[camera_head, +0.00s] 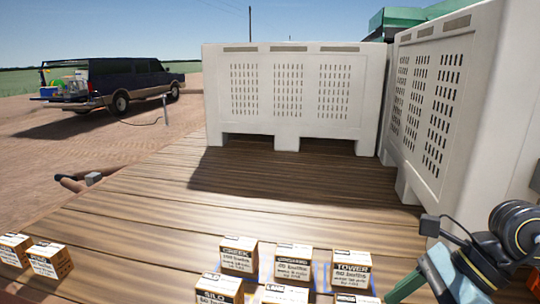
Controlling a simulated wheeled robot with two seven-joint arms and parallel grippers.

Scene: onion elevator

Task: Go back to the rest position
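My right arm (482,262) comes in at the lower right, with black joints, a teal part and a small dark block on a cable. Its fingertips cannot be made out, so whether that gripper is open or shut does not show. My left gripper is not in view. Small labelled boxes stand on the wooden deck (150,215) at the bottom: a box marked CREEK (239,257), one beside it (293,264), one marked TOWER (351,270), and a nearer SILO box (219,290) and neighbour (285,294), both cut off by the frame.
Two boxes (14,249) (50,260) stand apart at the lower left. A large white slotted bin (260,130) stands at the back; another (480,110) stands at the right. The middle deck is clear.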

